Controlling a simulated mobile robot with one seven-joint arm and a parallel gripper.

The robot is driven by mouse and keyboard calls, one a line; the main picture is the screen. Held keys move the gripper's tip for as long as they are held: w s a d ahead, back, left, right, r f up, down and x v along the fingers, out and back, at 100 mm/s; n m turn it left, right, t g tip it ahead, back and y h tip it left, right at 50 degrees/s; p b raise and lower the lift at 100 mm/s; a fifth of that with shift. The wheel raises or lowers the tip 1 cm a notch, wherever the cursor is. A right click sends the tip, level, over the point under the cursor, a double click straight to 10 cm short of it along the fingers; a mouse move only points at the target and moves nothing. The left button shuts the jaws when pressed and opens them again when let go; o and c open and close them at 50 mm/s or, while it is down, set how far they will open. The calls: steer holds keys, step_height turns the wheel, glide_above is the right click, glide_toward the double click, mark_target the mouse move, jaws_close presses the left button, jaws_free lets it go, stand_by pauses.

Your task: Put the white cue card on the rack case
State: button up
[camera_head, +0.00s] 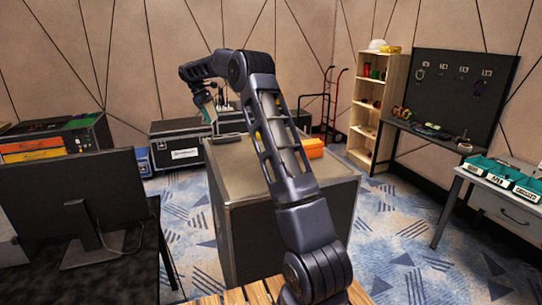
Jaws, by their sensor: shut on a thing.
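My gripper (204,101) is at the end of my arm, above the far left part of the large grey case in the middle. It is shut on a small, pale, tilted thing that looks like the white cue card (209,112); its face shows only as a narrow strip. The card is held clear of the case top. The large grey case (235,180), which looks like the rack case, has a flat top and dark sides. My arm hides part of its top and front.
A dark flat item (227,138) lies at the case's far left edge. An orange box (312,148) sits at its far right. Black road cases (180,152) stand behind. A monitor (75,200) is at left, a workbench (490,195) at right. Much of the case top is bare.

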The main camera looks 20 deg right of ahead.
steer(key=w+d+f+m+g+y, duration=0.15)
steer(key=d+m, duration=0.55)
steer(key=d, duration=1.3)
steer(key=d+m+g+y, duration=0.1)
steer(key=d+m+y, duration=0.35)
steer(key=d, duration=1.55)
steer(key=shift+m+h, duration=0.75)
steer(key=shift+h, duration=0.15)
steer(key=shift+s+a+f, duration=0.1)
steer(key=shift+a+f, duration=0.05)
steer(key=shift+f, duration=3.05)
steer(key=shift+a+f, duration=0.1)
steer(key=shift+f, duration=3.1)
steer(key=shift+f, duration=0.1)
steer(key=o, duration=0.6)
